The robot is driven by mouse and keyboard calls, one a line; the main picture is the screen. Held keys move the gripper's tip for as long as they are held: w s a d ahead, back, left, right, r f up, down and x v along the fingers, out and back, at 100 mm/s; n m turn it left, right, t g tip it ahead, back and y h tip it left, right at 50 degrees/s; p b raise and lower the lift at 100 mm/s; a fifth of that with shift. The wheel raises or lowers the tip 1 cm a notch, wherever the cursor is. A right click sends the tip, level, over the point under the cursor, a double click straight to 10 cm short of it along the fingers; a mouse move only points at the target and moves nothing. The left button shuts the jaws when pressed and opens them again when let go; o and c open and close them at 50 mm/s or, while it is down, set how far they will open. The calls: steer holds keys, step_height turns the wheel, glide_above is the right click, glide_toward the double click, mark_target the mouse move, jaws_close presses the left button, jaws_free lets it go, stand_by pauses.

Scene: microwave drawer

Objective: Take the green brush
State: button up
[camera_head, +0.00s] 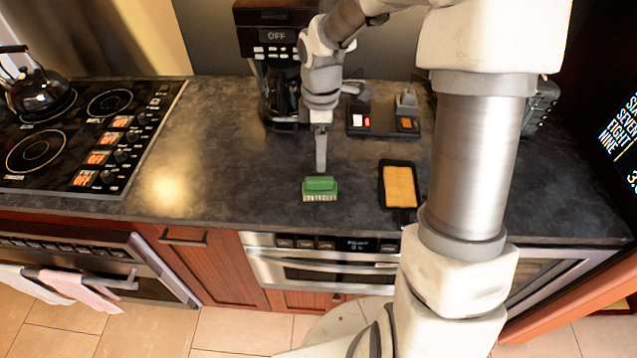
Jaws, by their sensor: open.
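The green brush (320,185) lies on the dark countertop (240,160), near its front edge, with its pale bristles toward the front. My gripper (320,168) points down at the brush from just behind and above it. Its fingers line up one behind the other in this view, so the gap between them is hidden. I cannot tell whether the fingertips touch the brush. The brush rests on the counter.
A black tray with a yellow-orange top (400,187) lies right of the brush. A dark tray (383,122) with small items and a coffee maker (275,60) stand behind. A stove (80,135) with a kettle (38,92) is at left. Counter left of the brush is clear.

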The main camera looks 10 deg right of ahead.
mark_target(320, 179)
step_height(320, 179, down, 12)
steer(key=shift+f, duration=0.1)
stand_by(0.5)
jaws_close()
stand_by(0.3)
